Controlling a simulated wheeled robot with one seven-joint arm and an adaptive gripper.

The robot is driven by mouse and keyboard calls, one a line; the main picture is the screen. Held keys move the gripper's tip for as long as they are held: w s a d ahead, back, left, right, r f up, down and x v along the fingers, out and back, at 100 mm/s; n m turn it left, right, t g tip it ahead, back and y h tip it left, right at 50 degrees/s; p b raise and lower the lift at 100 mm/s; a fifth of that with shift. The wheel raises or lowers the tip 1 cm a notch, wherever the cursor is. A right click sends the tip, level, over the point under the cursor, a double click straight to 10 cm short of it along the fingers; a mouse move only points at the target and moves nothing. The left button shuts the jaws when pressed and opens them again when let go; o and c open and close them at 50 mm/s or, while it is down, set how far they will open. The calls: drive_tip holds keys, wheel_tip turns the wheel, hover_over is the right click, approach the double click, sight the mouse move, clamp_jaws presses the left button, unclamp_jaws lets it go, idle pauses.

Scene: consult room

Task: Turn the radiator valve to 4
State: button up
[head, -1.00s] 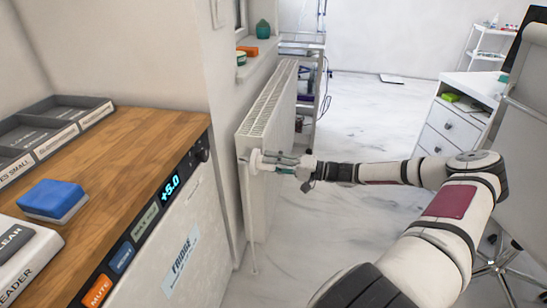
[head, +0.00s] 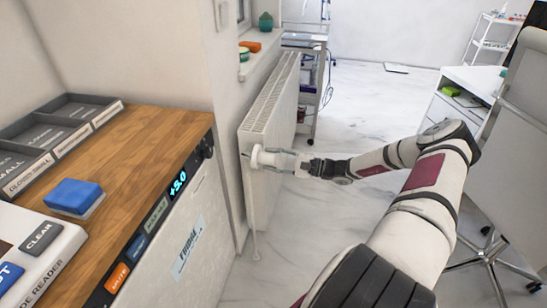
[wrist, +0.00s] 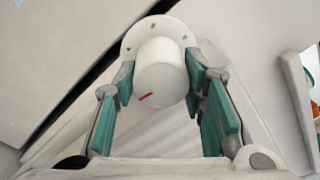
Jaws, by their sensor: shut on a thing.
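The radiator valve (head: 257,157) is a white round knob at the near end of the white radiator (head: 271,115). In the wrist view the valve (wrist: 160,75) has a short red mark on its face, toward the lower left, and a round collar with dark slots behind it. My gripper (head: 270,158) reaches the valve from the right. In the wrist view my gripper (wrist: 160,72) has its green-padded fingers on either side of the knob, shut on it. No numbers on the valve can be read.
A fridge (head: 178,250) with a wooden top (head: 125,170) stands at the left, close to the radiator. A blue-grey block (head: 75,198) and trays (head: 60,130) lie on it. A window sill (head: 262,60) is above the radiator. Open floor (head: 365,115) lies beyond my arm.

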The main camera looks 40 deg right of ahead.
drive_tip(key=m+p, duration=0.1)
drive_tip(key=m, duration=0.4)
drive_tip(key=shift+a+f+m, duration=0.1)
drive_tip(key=shift+m, duration=0.3)
drive_tip(key=shift+s+m, duration=0.1)
drive_tip(key=shift+m, duration=2.2)
drive_tip(key=o, duration=1.2)
drive_tip(key=shift+c, duration=0.2)
drive_tip(key=v, duration=1.2)
